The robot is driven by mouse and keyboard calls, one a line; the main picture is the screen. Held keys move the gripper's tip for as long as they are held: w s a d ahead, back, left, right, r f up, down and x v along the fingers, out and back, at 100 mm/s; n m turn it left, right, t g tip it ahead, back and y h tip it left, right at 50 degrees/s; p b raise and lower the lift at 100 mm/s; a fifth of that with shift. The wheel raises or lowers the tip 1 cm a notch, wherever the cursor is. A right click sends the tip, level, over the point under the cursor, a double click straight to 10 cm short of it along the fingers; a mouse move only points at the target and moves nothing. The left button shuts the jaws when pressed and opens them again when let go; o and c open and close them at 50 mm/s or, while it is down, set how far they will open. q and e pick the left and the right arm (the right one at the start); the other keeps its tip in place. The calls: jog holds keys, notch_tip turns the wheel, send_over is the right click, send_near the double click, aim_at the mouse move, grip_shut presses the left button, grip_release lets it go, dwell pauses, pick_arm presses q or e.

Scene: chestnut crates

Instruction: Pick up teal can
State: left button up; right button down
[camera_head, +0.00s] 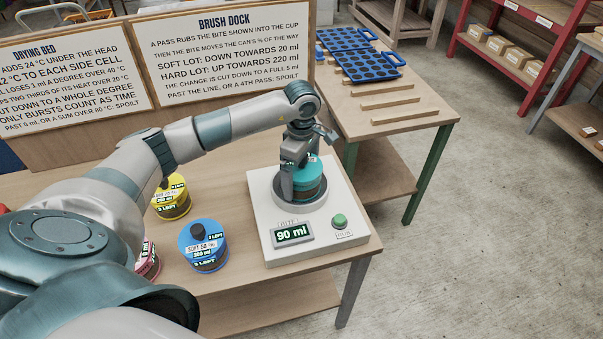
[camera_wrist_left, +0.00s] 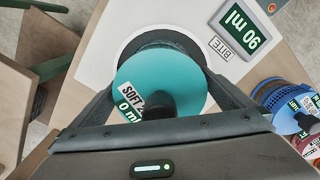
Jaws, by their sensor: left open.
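The teal can (camera_head: 309,184) stands upright in the round cup of the white brush dock (camera_head: 262,213). Its teal lid (camera_wrist_left: 160,78) with a dark knob fills the middle of the left wrist view, and its label reads "SOFT", partly hidden. My left gripper (camera_head: 303,178) is over the can from above, its open fingers on either side of it. In the left wrist view the fingers flank the lid; I cannot tell whether they touch it. The dock display (camera_head: 292,234) reads 90 ml. My right gripper is not in view.
A yellow can (camera_head: 171,202), a blue can (camera_head: 204,252) and a partly hidden pink can (camera_head: 149,264) stand left of the dock. Sign boards (camera_head: 222,50) rise behind. A second table (camera_head: 425,108) at the back holds blue trays (camera_head: 362,62) and wooden strips.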

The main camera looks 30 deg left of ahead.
aim_at(304, 164)
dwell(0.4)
pick_arm(q)
jog(key=c, duration=1.5)
jog(key=shift+w+r, duration=0.1)
jog(key=shift+r, duration=0.05)
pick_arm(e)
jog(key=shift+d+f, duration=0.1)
